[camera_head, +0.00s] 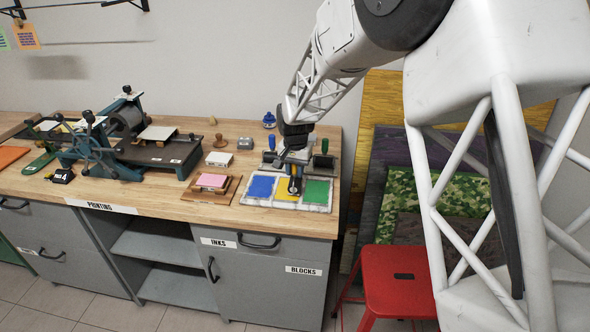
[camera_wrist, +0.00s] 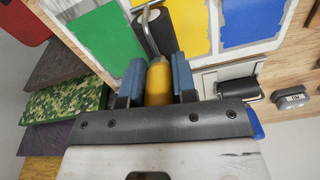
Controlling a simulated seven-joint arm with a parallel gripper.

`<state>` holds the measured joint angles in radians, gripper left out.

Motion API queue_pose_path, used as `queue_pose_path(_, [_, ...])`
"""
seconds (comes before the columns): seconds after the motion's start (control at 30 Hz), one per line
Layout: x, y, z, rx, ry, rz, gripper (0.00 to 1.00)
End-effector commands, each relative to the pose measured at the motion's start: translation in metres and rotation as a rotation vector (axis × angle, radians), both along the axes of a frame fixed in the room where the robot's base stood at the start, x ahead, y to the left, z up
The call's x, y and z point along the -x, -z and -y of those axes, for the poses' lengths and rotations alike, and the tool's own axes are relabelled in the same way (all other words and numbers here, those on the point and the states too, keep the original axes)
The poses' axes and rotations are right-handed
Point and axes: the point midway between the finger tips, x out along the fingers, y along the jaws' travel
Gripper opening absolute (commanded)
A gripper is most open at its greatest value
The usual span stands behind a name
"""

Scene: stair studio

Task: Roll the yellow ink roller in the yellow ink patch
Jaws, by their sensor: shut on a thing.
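My gripper (camera_wrist: 157,82) is shut on the yellow handle of the yellow ink roller (camera_wrist: 158,85) in the wrist view. The roller's dark cylinder (camera_wrist: 156,33) is at or just over the lower left part of the yellow ink patch (camera_wrist: 186,25), beside the green patch. I cannot tell whether it touches the ink. In the head view my gripper (camera_head: 295,163) points down over the white ink slab (camera_head: 318,207). The yellow patch (camera_head: 281,191) there is partly hidden behind the roller and gripper.
The blue patch (camera_head: 261,187) and green patch (camera_head: 316,191) flank the yellow one. A blue-handled roller (camera_head: 271,142) and a green-handled roller (camera_head: 324,147) stand behind the slab. A pink block (camera_head: 212,181) on a wooden board, a stamp (camera_head: 220,141) and a press (camera_head: 125,130) are left.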

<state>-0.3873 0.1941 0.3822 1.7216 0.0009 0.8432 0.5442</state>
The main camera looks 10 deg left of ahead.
Motion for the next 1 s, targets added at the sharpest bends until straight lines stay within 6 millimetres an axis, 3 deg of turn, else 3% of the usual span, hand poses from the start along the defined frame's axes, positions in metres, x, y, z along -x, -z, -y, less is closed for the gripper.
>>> queue_pose_path(1.0, [-0.0001,0.005,-0.0001,0.0,0.0,0.0,0.07])
